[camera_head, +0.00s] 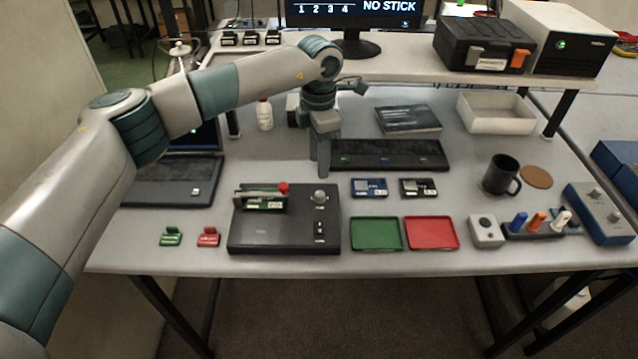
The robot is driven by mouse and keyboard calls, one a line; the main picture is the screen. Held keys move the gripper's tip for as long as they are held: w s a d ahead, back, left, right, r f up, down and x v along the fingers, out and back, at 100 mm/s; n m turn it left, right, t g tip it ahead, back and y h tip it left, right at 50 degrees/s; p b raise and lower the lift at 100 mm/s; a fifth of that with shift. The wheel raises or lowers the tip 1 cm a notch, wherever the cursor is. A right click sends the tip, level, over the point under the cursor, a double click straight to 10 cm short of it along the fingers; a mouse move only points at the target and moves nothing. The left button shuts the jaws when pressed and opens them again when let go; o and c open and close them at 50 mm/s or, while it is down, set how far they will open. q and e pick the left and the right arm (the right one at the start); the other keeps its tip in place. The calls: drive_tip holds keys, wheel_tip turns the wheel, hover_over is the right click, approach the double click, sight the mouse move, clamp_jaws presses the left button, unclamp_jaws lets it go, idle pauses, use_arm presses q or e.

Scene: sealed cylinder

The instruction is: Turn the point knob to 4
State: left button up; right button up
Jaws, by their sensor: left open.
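The black test box (270,235) lies near the table's front edge. A round grey knob (320,197) sits at its upper right, probably the point knob; its pointer direction is too small to read. My left gripper (320,168) is open, pointing down, just behind and above this knob in the picture. I see no contact between them. The monitor (355,12) shows "1 2 3 4" and "NO STICK". My right gripper is not in view.
A board with a red part (283,188) stands on the box's left half. A small switch (320,230) sits below the knob. Behind are a black keyboard-like bar (400,155) and two small modules (370,187). Green tray (376,234) and red tray (432,233) lie right.

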sight(319, 193)
use_arm(q)
wheel_tip(319, 193, down, 9)
drive_tip(key=p, duration=0.3)
drive_tip(key=shift+f+p, duration=0.1)
drive_tip(key=shift+p, duration=0.25)
drive_tip(key=shift+f, duration=0.55)
clamp_jaws()
